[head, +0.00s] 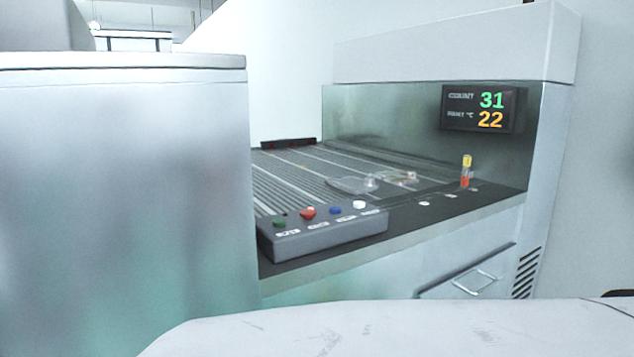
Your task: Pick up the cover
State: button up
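Two small metallic castings lie close together on the dark ribbed bed of the machine. The left one (350,185) is flat and pale grey with a raised knob at its right end. The right one (398,179) is smaller, with a brownish part on top. I cannot tell for sure which of them is the cover, or whether they touch. My gripper is not in view.
A grey button box (325,232) stands at the bed's front edge. A short red-and-yellow post (466,172) stands right of the castings. A display (480,108) reads 31 and 22. A tall metal cabinet (125,190) blocks the left side.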

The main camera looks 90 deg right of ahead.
aim_at(355, 185)
jog(key=z, duration=2.8)
jog(key=i+l, duration=0.15)
jog(key=l, duration=0.2)
jog(key=i+l+z, duration=0.15)
jog(key=l, duration=0.25)
